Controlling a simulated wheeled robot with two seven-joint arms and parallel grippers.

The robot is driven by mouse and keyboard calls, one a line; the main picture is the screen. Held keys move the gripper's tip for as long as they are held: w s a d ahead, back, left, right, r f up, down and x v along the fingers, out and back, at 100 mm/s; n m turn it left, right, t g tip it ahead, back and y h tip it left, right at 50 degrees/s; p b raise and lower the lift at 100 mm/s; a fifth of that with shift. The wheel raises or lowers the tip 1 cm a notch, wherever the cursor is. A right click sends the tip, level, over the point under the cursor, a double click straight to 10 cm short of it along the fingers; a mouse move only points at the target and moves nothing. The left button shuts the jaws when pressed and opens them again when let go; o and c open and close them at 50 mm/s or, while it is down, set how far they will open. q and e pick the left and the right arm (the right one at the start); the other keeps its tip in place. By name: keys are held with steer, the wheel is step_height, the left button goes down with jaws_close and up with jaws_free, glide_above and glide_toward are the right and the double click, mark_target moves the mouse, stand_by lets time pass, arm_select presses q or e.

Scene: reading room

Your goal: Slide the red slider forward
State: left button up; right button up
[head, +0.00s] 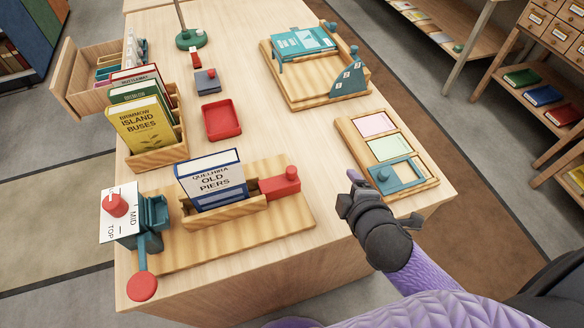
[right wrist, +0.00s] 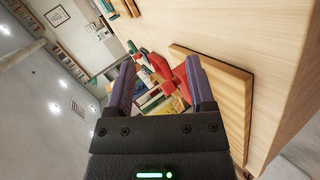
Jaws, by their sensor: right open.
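The red slider (head: 281,185) is a red block with a round knob on top. My left gripper is in neither view.
The trough's wooden base board (head: 290,228) lies near the table's front edge. A stamp stand with a red-ended lever (head: 142,286) is at its left.

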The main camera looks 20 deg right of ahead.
mark_target(294, 170)
steer(key=w+a+r+n+t+y, duration=0.1)
steer(key=w+r+n+y, duration=0.3)
steer(key=n, duration=0.7)
steer(key=w+a+r+n+t+y, duration=0.15)
steer(key=n+y, duration=0.35)
steer(key=n, duration=0.6)
steer(key=w+a+f+n+g+y, duration=0.1)
steer(key=a+f+n, duration=0.1)
steer(key=n, duration=0.1)
steer(key=w+a+f+n+g, duration=0.1)
steer(key=a+f+n+g, duration=0.1)
steer(key=n, duration=0.1)
steer(key=w+a+f+n+g+y, duration=0.1)
steer(key=a+f+n, duration=0.1)
steer(key=f+n, duration=0.1)
steer(key=shift+w+a+g+y, duration=0.15)
steer(key=shift+a+g+y, duration=0.05)
steer(key=shift+g+y, duration=0.15)
steer(key=shift+c, duration=0.3)
jaws_close()
